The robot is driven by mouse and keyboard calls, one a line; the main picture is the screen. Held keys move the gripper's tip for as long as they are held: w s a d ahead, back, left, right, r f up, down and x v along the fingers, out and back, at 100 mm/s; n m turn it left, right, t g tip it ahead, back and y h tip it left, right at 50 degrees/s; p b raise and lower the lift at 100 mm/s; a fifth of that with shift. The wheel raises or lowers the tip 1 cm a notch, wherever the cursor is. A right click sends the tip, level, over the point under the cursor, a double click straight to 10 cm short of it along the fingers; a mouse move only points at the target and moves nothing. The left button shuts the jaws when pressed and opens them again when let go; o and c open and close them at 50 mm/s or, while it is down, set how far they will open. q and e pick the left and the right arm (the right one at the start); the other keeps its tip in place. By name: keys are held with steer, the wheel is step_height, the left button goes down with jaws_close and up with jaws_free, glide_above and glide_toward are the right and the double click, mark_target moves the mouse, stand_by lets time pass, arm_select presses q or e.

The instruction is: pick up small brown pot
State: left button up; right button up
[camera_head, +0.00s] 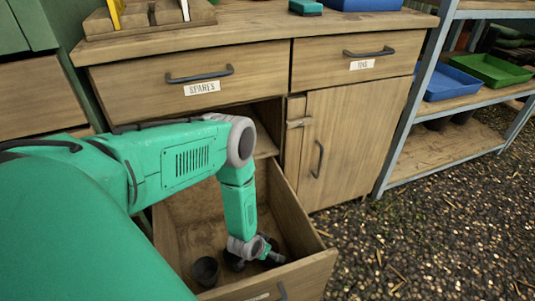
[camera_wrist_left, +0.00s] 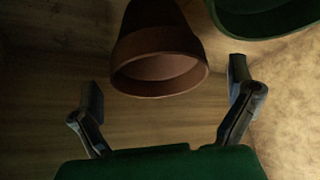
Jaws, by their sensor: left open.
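In the left wrist view, a small brown pot (camera_wrist_left: 160,45) lies in front of my left gripper (camera_wrist_left: 165,80), its open rim facing the camera between the two spread fingers. The fingers are apart and hold nothing. Part of a green pot (camera_wrist_left: 265,22) shows at the upper right. In the head view, my left gripper (camera_head: 256,260) is down inside the open lower drawer (camera_head: 290,225), near its front wall. A dark pot (camera_head: 206,270) sits in the drawer left of the gripper; its colour is hard to tell. My right gripper is out of view.
The drawer walls stand close around my left gripper. Above are the closed SPARES drawer (camera_head: 165,90), another closed drawer (camera_head: 340,62) and a closed cupboard door (camera_head: 345,145). A metal shelf (camera_head: 400,110) with blue and green trays stands at the right.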

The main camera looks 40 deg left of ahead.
arm_select(q)
steer(key=shift+w+f, duration=0.25)
steer(key=shift+f, duration=0.25)
steer(key=shift+r, duration=0.1)
steer(key=c, duration=1.2)
